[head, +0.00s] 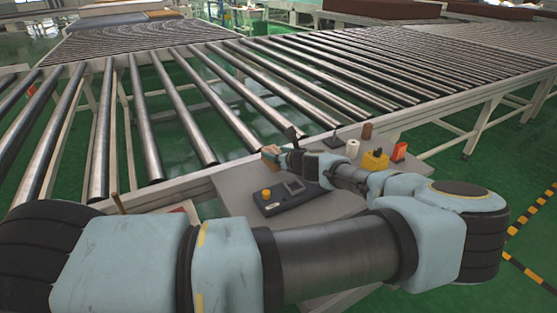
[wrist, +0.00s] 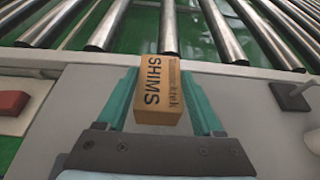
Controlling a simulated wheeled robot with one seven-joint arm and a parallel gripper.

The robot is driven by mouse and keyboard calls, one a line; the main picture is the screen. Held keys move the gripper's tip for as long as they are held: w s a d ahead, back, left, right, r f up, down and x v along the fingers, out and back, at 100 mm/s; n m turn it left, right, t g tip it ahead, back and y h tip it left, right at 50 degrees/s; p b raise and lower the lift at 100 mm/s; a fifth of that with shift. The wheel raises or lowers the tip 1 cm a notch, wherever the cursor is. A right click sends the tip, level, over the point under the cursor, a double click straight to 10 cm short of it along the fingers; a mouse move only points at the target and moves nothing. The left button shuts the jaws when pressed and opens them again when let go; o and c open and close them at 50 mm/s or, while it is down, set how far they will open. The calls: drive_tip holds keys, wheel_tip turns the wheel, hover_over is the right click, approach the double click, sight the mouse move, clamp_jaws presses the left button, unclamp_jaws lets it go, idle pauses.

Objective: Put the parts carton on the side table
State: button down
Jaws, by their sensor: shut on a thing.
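The parts carton is a small brown box marked SHIMS (wrist: 158,88), seen in the wrist view. My gripper (wrist: 163,98) is shut on it, with a green finger along each side. In the head view my gripper (head: 276,153) is at the far edge of the grey side table (head: 235,204), beside the roller conveyor. The carton is mostly hidden there by my gripper. In the wrist view the table surface (wrist: 85,110) lies below and around the carton. I cannot tell whether the carton touches it.
A control box with a yellow button (head: 285,197) sits on the table. A white cylinder (head: 352,148), a brown cylinder (head: 367,131), a yellow object (head: 375,160) and a red-orange object (head: 399,151) stand on its right. The conveyor rollers (head: 195,118) run behind. The table's left part looks clear.

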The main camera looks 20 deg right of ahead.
drive_tip(key=shift+f+p, duration=0.35)
drive_tip(key=shift+f, duration=1.35)
drive_tip(key=shift+c, duration=0.2)
unclamp_jaws()
drive_tip(key=shift+f, duration=0.1)
drive_tip(key=shift+r, duration=0.2)
drive_tip(key=b+v, duration=0.4)
drive_tip(key=v, duration=0.6)
drive_tip(key=shift+s+f, duration=0.15)
drive_tip(key=shift+s, duration=0.15)
drive_tip(key=shift+v, duration=0.8)
